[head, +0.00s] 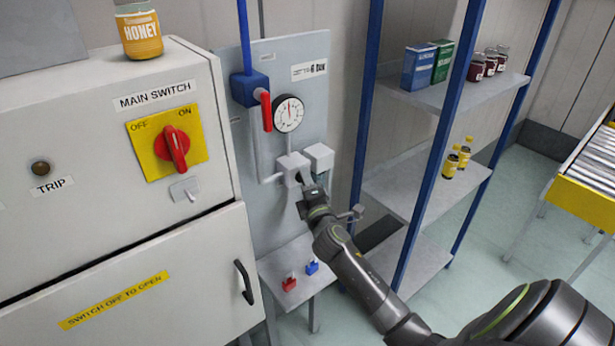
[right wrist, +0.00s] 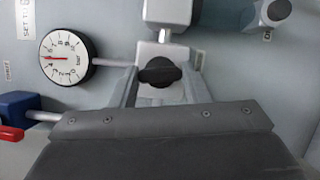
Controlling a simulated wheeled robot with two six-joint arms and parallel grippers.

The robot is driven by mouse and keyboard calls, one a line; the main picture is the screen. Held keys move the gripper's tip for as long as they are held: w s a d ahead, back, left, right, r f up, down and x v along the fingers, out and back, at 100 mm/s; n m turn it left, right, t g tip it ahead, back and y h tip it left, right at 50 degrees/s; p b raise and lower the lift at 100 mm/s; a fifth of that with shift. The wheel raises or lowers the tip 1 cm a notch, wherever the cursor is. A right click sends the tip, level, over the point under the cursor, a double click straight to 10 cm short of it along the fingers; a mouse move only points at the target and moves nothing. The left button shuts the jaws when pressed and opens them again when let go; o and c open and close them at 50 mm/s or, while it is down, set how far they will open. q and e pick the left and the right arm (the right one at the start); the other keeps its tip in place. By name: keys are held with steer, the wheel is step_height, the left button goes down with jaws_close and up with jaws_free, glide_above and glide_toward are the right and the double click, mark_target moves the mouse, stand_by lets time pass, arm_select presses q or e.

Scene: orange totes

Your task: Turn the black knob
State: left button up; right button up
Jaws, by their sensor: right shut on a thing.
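The black knob (right wrist: 159,71) shows in the right wrist view, on the front of a light grey regulator block (right wrist: 167,12) on the panel. My right gripper (right wrist: 160,85) has a finger on each side of the knob and is shut on it. In the head view my right gripper (head: 304,185) is at the grey block below the gauge, and it largely hides the knob. The round pressure gauge (head: 289,114) is just above; its red needle points about straight up in the head view. My left gripper is not in view.
A blue valve with a red lever (head: 266,111) is left of the gauge. The grey cabinet with the red main switch (head: 172,146) stands at left, a honey jar (head: 139,32) on top. A small shelf (head: 300,263) below holds red and blue items. A blue-post rack stands at right.

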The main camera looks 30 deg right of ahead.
steer(key=shift+m+g+p, duration=0.3)
steer(key=shift+m+p, duration=0.35)
steer(key=shift+m, duration=0.25)
steer(key=o, duration=1)
steer(key=shift+s, duration=0.1)
steer(key=b+v, duration=0.3)
steer(key=v, duration=1.4)
steer(key=shift+s+r, duration=0.1)
steer(key=shift+s, duration=0.1)
